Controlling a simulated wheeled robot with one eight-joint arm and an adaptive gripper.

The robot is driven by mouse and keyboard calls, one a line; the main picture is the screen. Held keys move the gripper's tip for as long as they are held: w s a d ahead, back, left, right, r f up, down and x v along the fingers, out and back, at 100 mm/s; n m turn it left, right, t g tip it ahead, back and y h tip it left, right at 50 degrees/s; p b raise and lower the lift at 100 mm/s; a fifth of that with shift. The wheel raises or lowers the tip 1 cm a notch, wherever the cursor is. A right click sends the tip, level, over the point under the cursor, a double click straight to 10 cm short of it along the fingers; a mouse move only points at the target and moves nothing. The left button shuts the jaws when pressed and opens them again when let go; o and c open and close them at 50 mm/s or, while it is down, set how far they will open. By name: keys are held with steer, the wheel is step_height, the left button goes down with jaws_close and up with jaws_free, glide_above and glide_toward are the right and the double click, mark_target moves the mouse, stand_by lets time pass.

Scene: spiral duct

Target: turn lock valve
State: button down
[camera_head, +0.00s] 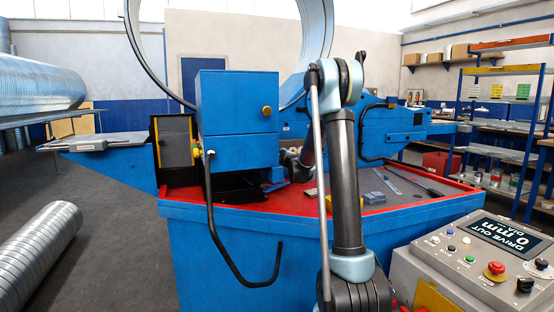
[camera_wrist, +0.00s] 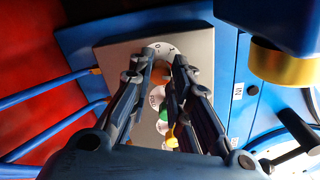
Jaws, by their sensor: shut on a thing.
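In the wrist view, a grey panel (camera_wrist: 118,58) carries a round white dial plate (camera_wrist: 178,48) with small dark marks, probably the lock valve. The two fingers of my gripper (camera_wrist: 163,58) reach onto this plate and are shut on its knob. The knob itself is mostly hidden between the fingertips, so its angle cannot be told. Below it, seen between the fingers, are a white round label (camera_wrist: 157,97), a green button (camera_wrist: 164,115) and a yellow knob (camera_wrist: 171,138). In the head view my arm hides the panel and most of the gripper.
A blue machine (camera_head: 237,110) stands on a blue, red-topped bench (camera_head: 225,230). A grey control console (camera_head: 470,265) is at the right front.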

steer(key=shift+s+n+t, duration=0.1)
steer(key=shift+n+t, duration=0.2)
steer(key=shift+n, duration=9.8)
steer(key=c, duration=1.5)
jaws_free()
steer(key=shift+f, duration=0.15)
steer(key=shift+o, duration=0.2)
steer(key=shift+a, duration=0.1)
steer(key=v, duration=1.1)
steer(key=shift+s, duration=0.4)
